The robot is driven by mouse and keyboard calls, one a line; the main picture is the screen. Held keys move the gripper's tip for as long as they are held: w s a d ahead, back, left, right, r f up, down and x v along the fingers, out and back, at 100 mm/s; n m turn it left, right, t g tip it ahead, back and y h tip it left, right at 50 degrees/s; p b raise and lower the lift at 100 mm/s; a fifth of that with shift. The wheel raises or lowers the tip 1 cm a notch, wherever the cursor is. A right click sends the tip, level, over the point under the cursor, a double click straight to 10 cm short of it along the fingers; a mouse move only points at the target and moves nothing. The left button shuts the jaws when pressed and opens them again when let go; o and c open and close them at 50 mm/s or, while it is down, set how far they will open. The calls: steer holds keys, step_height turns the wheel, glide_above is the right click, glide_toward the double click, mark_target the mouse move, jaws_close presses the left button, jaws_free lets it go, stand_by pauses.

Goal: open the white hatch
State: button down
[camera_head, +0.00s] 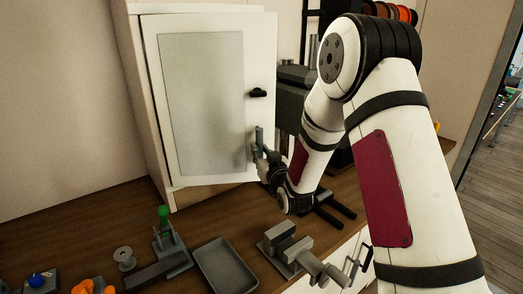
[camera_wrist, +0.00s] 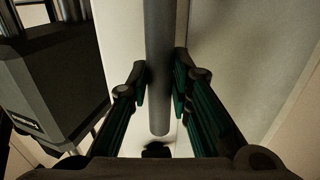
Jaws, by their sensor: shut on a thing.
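The white hatch (camera_head: 262,60) is the front door of a white cabinet, with a grey panel (camera_head: 205,100) set in it. It stands at or near its frame in the head view; I cannot tell whether there is a gap. A grey upright bar handle (camera_head: 259,135) is on its right side, below a small black catch (camera_head: 257,92). My gripper (camera_head: 260,155) is at the lower part of this handle. In the wrist view, the round grey bar (camera_wrist: 159,70) runs between my two fingers (camera_wrist: 160,88), which are closed on it.
A dark machine (camera_head: 288,95) stands right of the cabinet, close to my arm; it also shows in the wrist view (camera_wrist: 50,90). On the wooden bench (camera_head: 215,220) below are a grey tray (camera_head: 223,268), a grey clamp-like block (camera_head: 290,245) and a green-topped piece (camera_head: 165,225).

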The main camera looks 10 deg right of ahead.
steer(key=shift+a+r, duration=0.1)
steer(key=shift+a, duration=0.2)
steer(key=s+a+p, duration=0.1)
steer(key=s+a, duration=0.2)
steer(key=s, duration=0.4)
steer(key=shift+a, duration=0.1)
steer(key=s+a, duration=0.4)
steer(key=s, duration=0.2)
steer(key=shift+a, duration=0.3)
stand_by(0.3)
stand_by(0.4)
